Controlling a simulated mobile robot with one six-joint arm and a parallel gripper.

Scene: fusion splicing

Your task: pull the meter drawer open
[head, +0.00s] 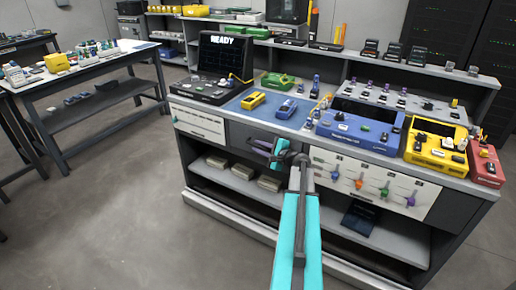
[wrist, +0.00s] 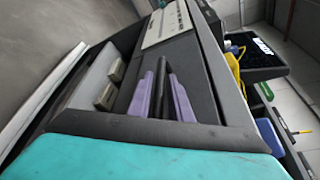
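The drawer front (head: 245,137) is a dark grey panel under the worktop, between the white left panel and the white panel with coloured connectors. It looks flush with the bench. My gripper (head: 275,149) is in front of it and hides its right part. In the wrist view the two purple fingers of my gripper (wrist: 162,92) lie on either side of a dark bar handle (wrist: 161,86) on the grey front (wrist: 196,75). The fingers stand close to the bar. Whether they press on it is not clear.
A yellow meter (head: 253,100) and a blue meter (head: 286,108) lie on the blue mat above. The READY display (head: 224,55) stands left of them, a blue splicer (head: 360,130) to the right. Grey boxes (head: 243,172) sit on the shelf below. The floor in front is clear.

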